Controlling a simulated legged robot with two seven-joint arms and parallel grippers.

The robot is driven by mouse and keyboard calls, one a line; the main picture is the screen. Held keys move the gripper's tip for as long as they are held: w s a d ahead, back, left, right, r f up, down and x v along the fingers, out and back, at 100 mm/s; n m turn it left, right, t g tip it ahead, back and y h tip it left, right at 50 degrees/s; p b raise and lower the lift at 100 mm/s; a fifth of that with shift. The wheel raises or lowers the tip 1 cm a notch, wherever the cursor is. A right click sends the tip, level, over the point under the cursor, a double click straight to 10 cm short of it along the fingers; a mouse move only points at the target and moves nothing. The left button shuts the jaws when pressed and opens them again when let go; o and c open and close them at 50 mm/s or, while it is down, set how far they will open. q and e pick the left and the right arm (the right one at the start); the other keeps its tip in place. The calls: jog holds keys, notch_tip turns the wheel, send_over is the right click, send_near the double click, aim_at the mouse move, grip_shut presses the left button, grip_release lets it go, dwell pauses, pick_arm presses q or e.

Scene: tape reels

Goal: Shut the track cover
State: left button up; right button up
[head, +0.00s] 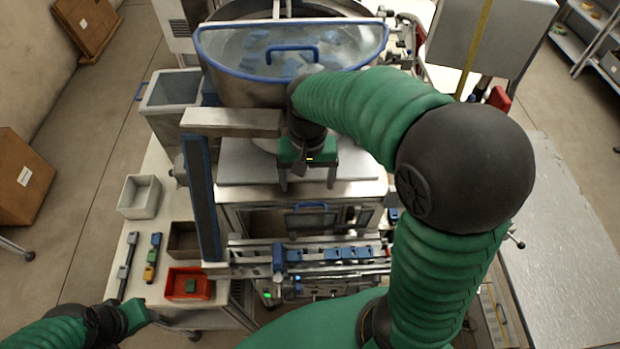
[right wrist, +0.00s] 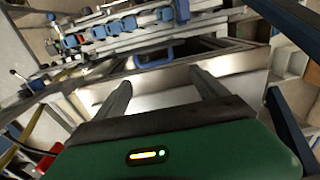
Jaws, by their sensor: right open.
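A metal-framed panel with dark windows (head: 320,219) and a blue handle (head: 308,206) sits on the front of the machine, just behind the track (head: 335,254) carrying blue parts. I take this panel to be the track cover; whether it is open is unclear. In the right wrist view the blue handle (right wrist: 154,57) is beyond the fingertips. My right gripper (head: 308,184) is open and empty, pointing down and forward over the pale metal top, apart from the handle. It also shows in the right wrist view (right wrist: 163,86). My left gripper (head: 150,316) is low at the left, its jaws unclear.
A bowl with a clear, blue-rimmed lid (head: 290,50) stands behind the right gripper. A dark-blue upright post (head: 201,200) rises left of the panel. A red bin (head: 189,285) and a white bin (head: 140,196) stand on the left table. A grey surface (head: 560,240) at right looks clear.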

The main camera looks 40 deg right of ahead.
pick_arm(q)
jog(key=r+p, duration=0.2)
jog(key=d+r+p, duration=0.1)
jog(key=r+p, duration=0.1)
jog(key=r, duration=0.1)
jog(key=shift+r, duration=0.15)
pick_arm(e)
notch_tip(320, 180, up, 12)
jog(key=d, duration=0.1)
jog(key=shift+w+d, duration=0.15)
jog(key=shift+d, duration=0.05)
dwell(0.4)
